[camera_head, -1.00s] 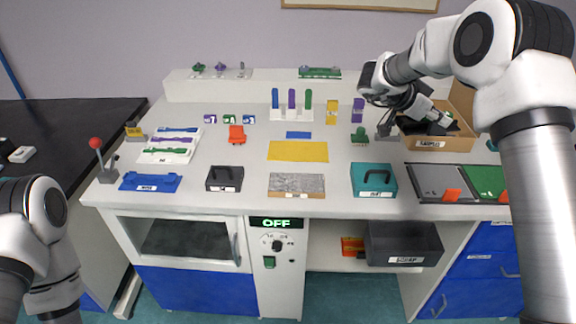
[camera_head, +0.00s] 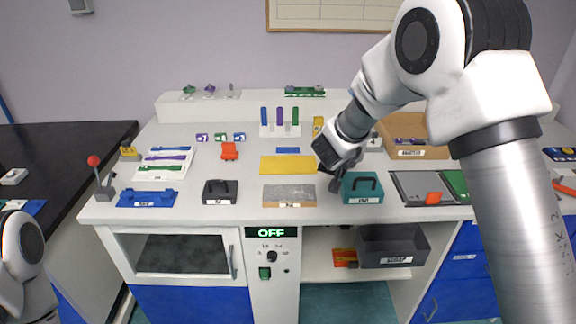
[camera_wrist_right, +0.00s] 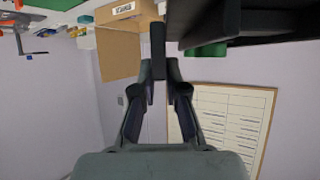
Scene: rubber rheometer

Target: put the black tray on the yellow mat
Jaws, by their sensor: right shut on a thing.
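The yellow mat (camera_head: 287,165) lies bare on the middle of the bench in the head view. My right gripper (camera_wrist_right: 158,62) is shut on a dark piece in the right wrist view. A large black slab-like thing (camera_wrist_right: 262,22) beside the fingertips looks like the black tray, cut off by the picture edge. The held tray is mostly hidden there by my wrist. My left gripper is out of view.
The upright posts (camera_head: 280,117) stand further back. The samples box (camera_head: 421,153) is at the right.

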